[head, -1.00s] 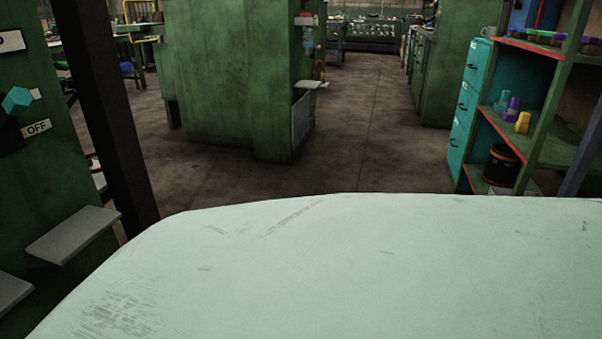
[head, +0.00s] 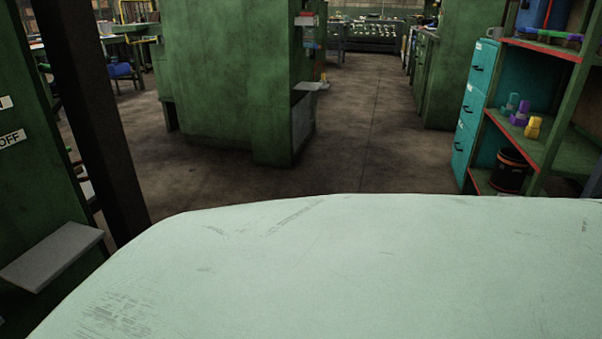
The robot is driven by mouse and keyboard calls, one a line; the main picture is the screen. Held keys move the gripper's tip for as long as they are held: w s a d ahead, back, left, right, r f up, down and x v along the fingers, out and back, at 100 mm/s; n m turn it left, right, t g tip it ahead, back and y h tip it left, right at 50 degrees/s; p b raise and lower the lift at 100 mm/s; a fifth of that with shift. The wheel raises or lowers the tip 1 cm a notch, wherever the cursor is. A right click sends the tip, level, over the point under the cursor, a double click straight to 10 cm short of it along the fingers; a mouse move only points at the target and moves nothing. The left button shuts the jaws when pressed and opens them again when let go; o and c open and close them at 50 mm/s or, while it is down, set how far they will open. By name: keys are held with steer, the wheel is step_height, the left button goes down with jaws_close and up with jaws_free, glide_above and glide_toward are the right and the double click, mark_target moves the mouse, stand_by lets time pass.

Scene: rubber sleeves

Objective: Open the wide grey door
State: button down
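No wide grey door can be made out for certain in the head view. A small grey panel (head: 303,120) sits low on the right side of a large green cabinet (head: 222,75), but I cannot tell whether it is a door. My gripper is not in view. The pale green surface across the bottom seems to be my own body.
A dark post (head: 90,120) and a green machine with a grey ledge (head: 52,257) stand close on the left. Teal drawers (head: 470,115) and an open shelf (head: 550,155) with coloured pieces and a black bucket (head: 509,170) stand right. The floor (head: 365,135) between is clear.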

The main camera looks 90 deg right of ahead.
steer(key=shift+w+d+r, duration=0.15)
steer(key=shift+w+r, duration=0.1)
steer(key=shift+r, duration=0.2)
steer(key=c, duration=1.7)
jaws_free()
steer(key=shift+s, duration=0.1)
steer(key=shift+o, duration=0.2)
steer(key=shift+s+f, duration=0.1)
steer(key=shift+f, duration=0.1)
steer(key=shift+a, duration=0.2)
